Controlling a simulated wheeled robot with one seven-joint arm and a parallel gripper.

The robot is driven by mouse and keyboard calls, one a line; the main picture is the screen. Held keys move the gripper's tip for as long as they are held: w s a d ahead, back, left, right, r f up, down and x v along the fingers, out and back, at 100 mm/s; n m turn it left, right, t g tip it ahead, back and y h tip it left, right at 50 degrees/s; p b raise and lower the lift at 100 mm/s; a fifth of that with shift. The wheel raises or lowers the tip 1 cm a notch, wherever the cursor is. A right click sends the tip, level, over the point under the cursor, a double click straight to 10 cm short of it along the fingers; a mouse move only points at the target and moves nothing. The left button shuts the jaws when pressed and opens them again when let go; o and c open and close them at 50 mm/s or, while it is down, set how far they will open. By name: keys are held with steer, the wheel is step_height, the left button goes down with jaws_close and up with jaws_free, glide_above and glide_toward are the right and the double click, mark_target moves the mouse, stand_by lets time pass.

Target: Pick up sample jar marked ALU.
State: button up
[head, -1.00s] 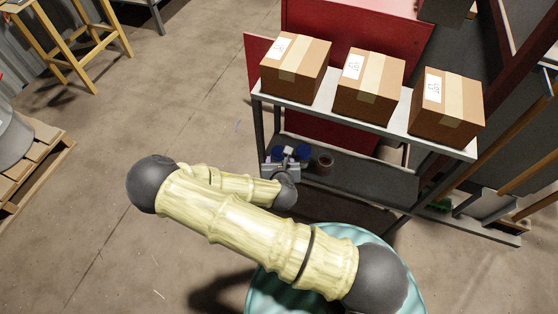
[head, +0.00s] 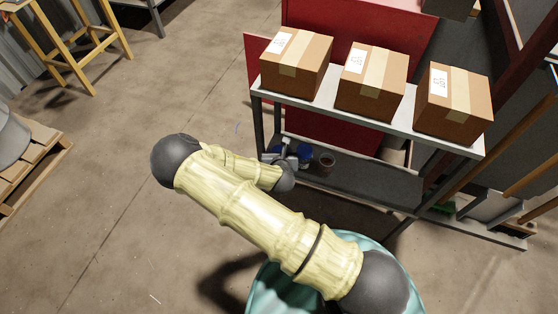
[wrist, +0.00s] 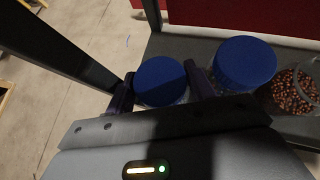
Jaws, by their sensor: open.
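My gripper (wrist: 160,90) is open, with one dark finger on each side of a blue-lidded jar (wrist: 160,76) in the wrist view. I cannot tell whether the fingers touch it. A second blue-lidded jar (wrist: 244,64) stands just right of the right finger. Right of that is a jar of copper-coloured granules (wrist: 293,92). No ALU marking is readable on any of them. In the head view, a blue-lidded jar (head: 304,151) and the granule jar (head: 325,160) show on the lower shelf; my arm and gripper partly cover that spot.
The jars stand at the left end of a grey lower shelf (head: 375,185). Above it, an upper shelf (head: 400,122) carries three taped cardboard boxes (head: 371,82). A dark shelf post (wrist: 62,45) runs close left of my gripper. A red panel (wrist: 245,16) rises behind the jars.

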steer(key=shift+x, duration=0.9)
steer(key=c, duration=0.7)
steer(key=shift+o, duration=0.2)
